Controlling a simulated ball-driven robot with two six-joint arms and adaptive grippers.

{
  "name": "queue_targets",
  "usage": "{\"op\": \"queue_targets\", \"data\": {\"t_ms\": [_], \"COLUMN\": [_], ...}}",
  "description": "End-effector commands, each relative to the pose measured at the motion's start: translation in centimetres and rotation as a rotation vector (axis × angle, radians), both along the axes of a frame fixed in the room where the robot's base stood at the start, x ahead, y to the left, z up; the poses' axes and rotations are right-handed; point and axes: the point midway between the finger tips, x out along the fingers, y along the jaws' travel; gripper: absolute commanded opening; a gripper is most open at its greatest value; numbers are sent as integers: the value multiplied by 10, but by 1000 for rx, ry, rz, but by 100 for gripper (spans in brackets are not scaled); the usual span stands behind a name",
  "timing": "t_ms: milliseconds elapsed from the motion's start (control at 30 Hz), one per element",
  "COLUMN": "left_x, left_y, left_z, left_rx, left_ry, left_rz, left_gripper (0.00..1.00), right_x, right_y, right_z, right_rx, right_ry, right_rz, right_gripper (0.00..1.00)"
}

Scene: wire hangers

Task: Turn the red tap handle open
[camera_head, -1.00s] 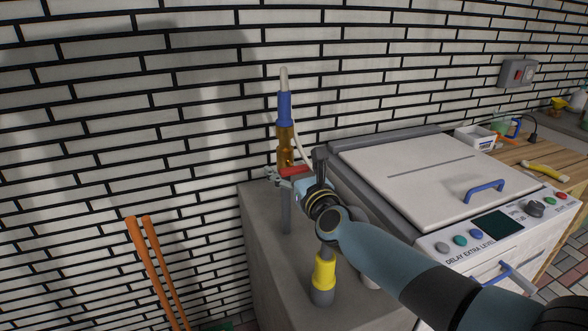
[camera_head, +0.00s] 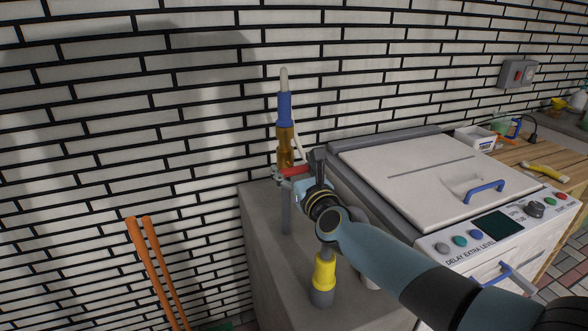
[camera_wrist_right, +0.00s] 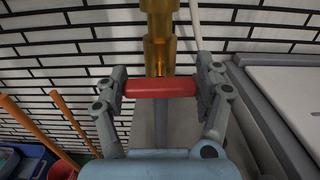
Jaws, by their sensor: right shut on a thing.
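The red tap handle (camera_head: 293,171) is a short red bar at the foot of an amber-coloured tap body (camera_head: 286,147) with a blue collar above it. In the right wrist view the red handle (camera_wrist_right: 160,87) lies crosswise between the two fingers, in front of the amber body (camera_wrist_right: 159,45). My right gripper (camera_head: 295,174) is shut on the handle, with a finger at each end of it; it also shows in the right wrist view (camera_wrist_right: 161,88). My left gripper is not in view.
The tap stands over a grey block (camera_head: 262,215) by a white brick wall. A yellow and grey object (camera_head: 324,275) stands in front on the block. A white machine with a blue-handled lid (camera_head: 420,165) is at right. Orange poles (camera_head: 152,260) lean at left.

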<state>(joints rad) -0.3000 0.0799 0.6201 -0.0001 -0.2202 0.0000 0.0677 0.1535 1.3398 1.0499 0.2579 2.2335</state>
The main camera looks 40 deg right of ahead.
Motion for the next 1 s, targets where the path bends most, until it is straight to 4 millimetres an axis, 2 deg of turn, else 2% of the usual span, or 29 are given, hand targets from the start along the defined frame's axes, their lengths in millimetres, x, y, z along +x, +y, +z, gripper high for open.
{"op": "queue_targets", "data": {"t_ms": [267,1000], "left_x": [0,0], "left_y": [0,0], "left_z": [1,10], "left_rx": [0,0], "left_ry": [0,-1], "left_rz": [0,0], "left_gripper": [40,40], "right_x": [0,0], "right_y": [1,5], "right_z": [-1,-3], "right_rx": [-150,-824], "right_ry": [37,202], "right_rz": [0,2], "right_gripper": [36,36]}}
